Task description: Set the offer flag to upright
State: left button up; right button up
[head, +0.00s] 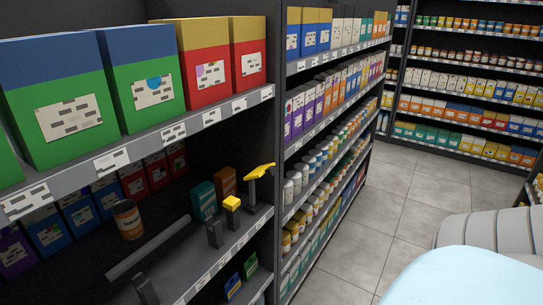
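A yellow flag-like piece (260,171) sits on top of a dark post on the lower shelf, near the right end of the left shelf unit. It is tilted, with its right end higher. I take it for the offer flag, but it is small and I cannot tell how it is hinged. Close by on its left, a small yellow block (232,202) tops another dark post (215,234). Neither of my grippers shows in the head view.
The lower shelf (222,256) also holds a long grey bar (150,248), an orange-brown can (128,220) and a teal box (204,199). Above, an upper shelf with large green box (140,90) and red boxes overhangs. Free tiled floor (390,205) lies to the right.

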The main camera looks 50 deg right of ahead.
aim_at(269, 169)
jog(key=z, duration=1.55)
jog(key=k+l+z, duration=0.15)
jog(key=l, duration=0.2)
jog(key=l+z, duration=0.15)
jog(key=l, duration=0.2)
jog(key=k+l+z, duration=0.15)
jog(key=l, duration=0.25)
